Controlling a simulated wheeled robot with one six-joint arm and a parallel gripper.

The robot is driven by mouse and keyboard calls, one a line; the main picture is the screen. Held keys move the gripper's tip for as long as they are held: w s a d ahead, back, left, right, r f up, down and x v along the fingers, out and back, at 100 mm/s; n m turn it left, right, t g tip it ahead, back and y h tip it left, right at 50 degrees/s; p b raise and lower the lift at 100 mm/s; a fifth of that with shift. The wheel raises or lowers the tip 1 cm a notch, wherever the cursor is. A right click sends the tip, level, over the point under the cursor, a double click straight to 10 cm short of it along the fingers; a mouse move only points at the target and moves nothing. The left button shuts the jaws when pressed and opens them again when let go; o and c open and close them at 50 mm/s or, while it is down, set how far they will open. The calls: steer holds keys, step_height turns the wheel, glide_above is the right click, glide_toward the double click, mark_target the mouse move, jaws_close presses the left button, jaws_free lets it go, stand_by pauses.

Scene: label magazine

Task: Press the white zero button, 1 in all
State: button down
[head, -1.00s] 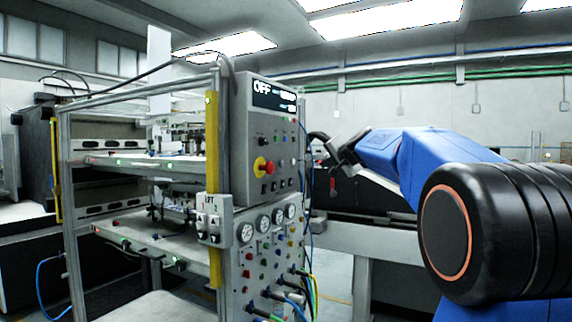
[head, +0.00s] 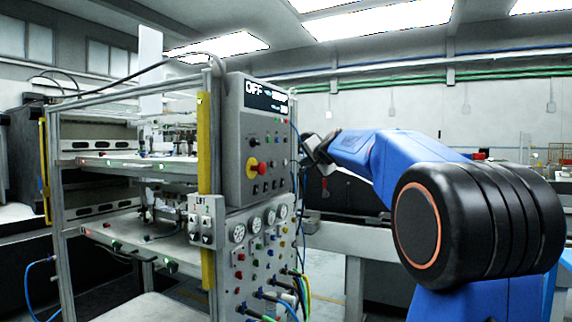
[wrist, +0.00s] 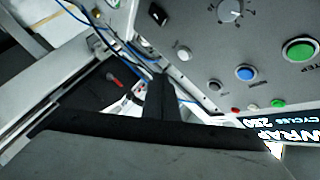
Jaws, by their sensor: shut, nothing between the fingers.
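The grey control panel (head: 235,150) stands on the right front of the rack, its display reading OFF at the top. In the wrist view the panel face (wrist: 205,30) fills the upper right. A whitish button (wrist: 184,53) there looks like the white one; its label is not readable. My gripper (head: 308,158) is beside the panel's right edge. In the wrist view my gripper's dark fingers (wrist: 160,97) are shut and empty, apart from the whitish button.
A red knob on yellow (head: 257,167) sticks out of the panel. Gauges (head: 254,225) and cables (head: 290,295) are below it. In the wrist view a black switch (wrist: 157,14), a rotary knob (wrist: 229,11) and a lit display (wrist: 285,128) surround the buttons. Blue cables pass near my fingers.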

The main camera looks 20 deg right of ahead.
steer(key=shift+w+a, duration=1.15)
steer(key=shift+w, duration=0.25)
steer(key=shift+w+a, duration=0.1)
stand_by(1.1)
steer(key=shift+w+a, duration=0.15)
steer(key=shift+w, duration=0.1)
steer(key=shift+w+a, duration=0.25)
steer(key=shift+w, duration=0.05)
stand_by(0.9)
stand_by(0.4)
steer(key=shift+s+d, duration=0.5)
steer(key=shift+s, duration=0.15)
steer(key=shift+s+d, duration=0.75)
steer(key=shift+s, duration=0.25)
steer(key=shift+s+d, duration=0.75)
steer(key=shift+s, duration=0.2)
